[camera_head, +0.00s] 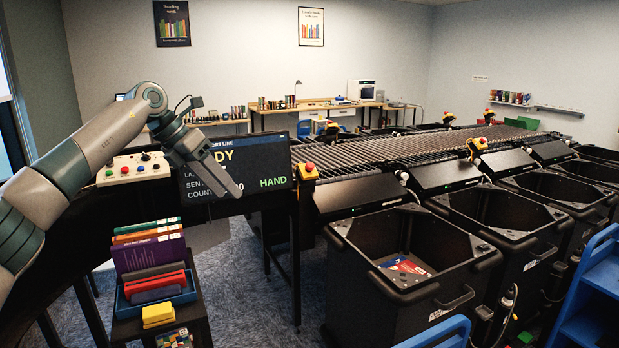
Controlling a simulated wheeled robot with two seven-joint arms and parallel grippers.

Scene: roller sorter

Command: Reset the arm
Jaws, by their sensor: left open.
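My left arm comes in from the left edge and reaches up over the control box. My left gripper (218,178) is open and empty, with its fingers pointing down to the right. It is in the air in front of the dark display screen (262,160) and hides part of its text. The words "DY" and "HAND" can be read on the screen. My right gripper is not in view.
A control box with buttons (134,168) is beside my left arm. Below stands a cart with books (150,254) and a blue tray (157,300). Black bins (409,262) line the roller conveyor (400,150). A blue shelf cart (592,290) is at the right.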

